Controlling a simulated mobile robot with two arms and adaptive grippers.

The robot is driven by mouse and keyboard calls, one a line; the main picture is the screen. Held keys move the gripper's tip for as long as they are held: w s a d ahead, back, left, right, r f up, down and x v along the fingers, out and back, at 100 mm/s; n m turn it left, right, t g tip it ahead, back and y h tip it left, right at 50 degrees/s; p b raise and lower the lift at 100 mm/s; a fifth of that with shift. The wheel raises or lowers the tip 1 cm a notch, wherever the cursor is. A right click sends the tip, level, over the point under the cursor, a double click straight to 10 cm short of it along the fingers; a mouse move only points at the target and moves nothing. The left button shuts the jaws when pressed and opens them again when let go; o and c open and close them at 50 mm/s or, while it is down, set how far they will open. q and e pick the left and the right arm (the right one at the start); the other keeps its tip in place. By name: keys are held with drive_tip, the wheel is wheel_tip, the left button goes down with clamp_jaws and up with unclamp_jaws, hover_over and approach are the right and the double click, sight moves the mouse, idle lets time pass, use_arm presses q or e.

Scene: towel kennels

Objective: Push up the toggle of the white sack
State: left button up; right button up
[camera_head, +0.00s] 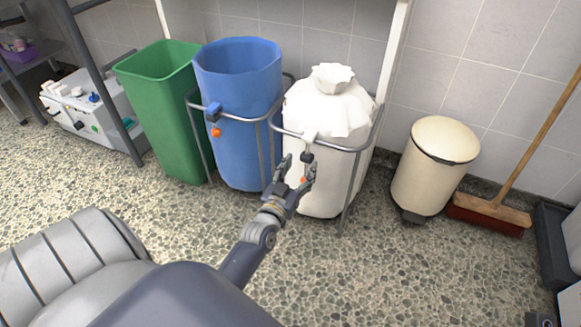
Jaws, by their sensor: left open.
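The white sack (325,185) hangs in a grey metal frame (352,148), its neck gathered at the top. A small white tab (310,134) sticks out at its front, with a small dark toggle (307,157) just below it. An orange end (302,180) shows lower down, between the fingers. My left gripper (299,167) is open in front of the sack, its fingers pointing up on either side of the line below the toggle. I cannot tell whether the fingers touch it. My right gripper is not in view.
A blue sack (238,85) in the same kind of frame and a green bin (165,105) stand to the left. A cream pedal bin (433,165) and a broom (490,212) stand to the right. The pebbled floor in front is clear.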

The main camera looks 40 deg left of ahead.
use_arm(q)
drive_tip(key=shift+v, duration=2.9)
